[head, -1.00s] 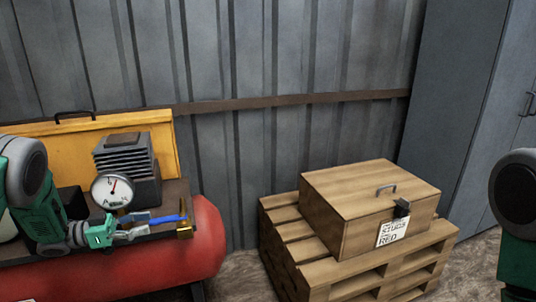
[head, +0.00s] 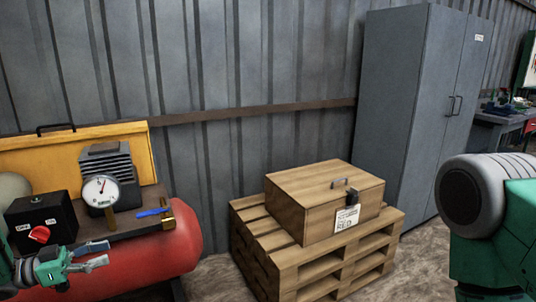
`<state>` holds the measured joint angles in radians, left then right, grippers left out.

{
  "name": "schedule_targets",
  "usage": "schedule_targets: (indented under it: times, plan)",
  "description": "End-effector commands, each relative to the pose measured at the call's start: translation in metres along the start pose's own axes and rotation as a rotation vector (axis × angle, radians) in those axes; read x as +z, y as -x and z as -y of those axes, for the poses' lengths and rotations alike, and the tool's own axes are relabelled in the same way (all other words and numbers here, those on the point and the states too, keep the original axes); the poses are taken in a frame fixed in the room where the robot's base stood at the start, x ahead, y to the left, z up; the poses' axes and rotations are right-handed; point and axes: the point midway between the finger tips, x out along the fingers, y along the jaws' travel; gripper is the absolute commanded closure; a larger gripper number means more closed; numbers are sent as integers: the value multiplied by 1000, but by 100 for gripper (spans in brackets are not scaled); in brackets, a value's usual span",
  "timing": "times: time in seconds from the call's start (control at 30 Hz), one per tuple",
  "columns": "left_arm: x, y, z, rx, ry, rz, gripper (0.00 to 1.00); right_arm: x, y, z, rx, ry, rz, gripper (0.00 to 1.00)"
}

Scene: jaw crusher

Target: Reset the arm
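My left gripper (head: 98,255) is at the lower left, in front of the red compressor tank (head: 178,240). Its two fingers are apart with nothing between them, below and left of the blue-handled valve (head: 152,212). The blue handle lies roughly level beside a brass fitting, and the gripper is clear of it. A round pressure gauge (head: 101,191) and a black switch box with a red knob (head: 39,234) are on the compressor top. On the right, part of my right arm shows, but its gripper is out of frame.
A wooden box (head: 313,212) with a label and latch sits shut on stacked pallets (head: 289,262). Behind stand a grey cabinet (head: 407,95) and a corrugated wall. A workbench (head: 497,118) is at the far right. Some bare floor shows between compressor and pallets.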

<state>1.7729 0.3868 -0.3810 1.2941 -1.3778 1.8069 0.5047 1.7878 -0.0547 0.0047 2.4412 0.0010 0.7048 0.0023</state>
Motion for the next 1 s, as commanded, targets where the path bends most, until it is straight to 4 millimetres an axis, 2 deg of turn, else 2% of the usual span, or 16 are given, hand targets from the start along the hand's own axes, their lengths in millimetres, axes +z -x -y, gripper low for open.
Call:
schedule_targets:
  times: [0.03, 0.37, 0.47, 0.57, 0.67, 0.77, 0.8, 0.87, 0.9, 1.0]
  plan:
    - [3, -8, -2, -27, 10, 0, 62, 0, 1, 0, 0, 0, -1, 60]
    - [43, -43, -11, -281, 92, 68, 62, -2, 6, 0, 0, 0, -3, 60]
    - [65, -52, -21, -382, 142, 127, 62, -1, 9, 0, 0, 0, -2, 60]
    - [93, -59, -42, -491, 212, 220, 62, -1, 12, 0, 0, 0, -2, 60]
    - [129, -58, -81, -609, 312, 376, 62, -2, 15, 0, 0, 0, -2, 60]
    - [165, -44, -142, -709, 428, 590, 62, -2, 19, 0, 0, 0, -2, 60]
    - [176, -35, -169, -737, 473, 681, 62, -2, 20, 0, 0, 0, -2, 60]
    - [188, -19, -210, -770, 535, 817, 62, -2, 22, 0, 0, 0, -2, 60]
    - [193, -8, -237, -783, 571, 904, 62, -2, 23, 0, 0, 0, -2, 60]
    - [196, 20, -297, -803, 650, 1095, 62, -2, 25, 0, 0, 0, -2, 60]
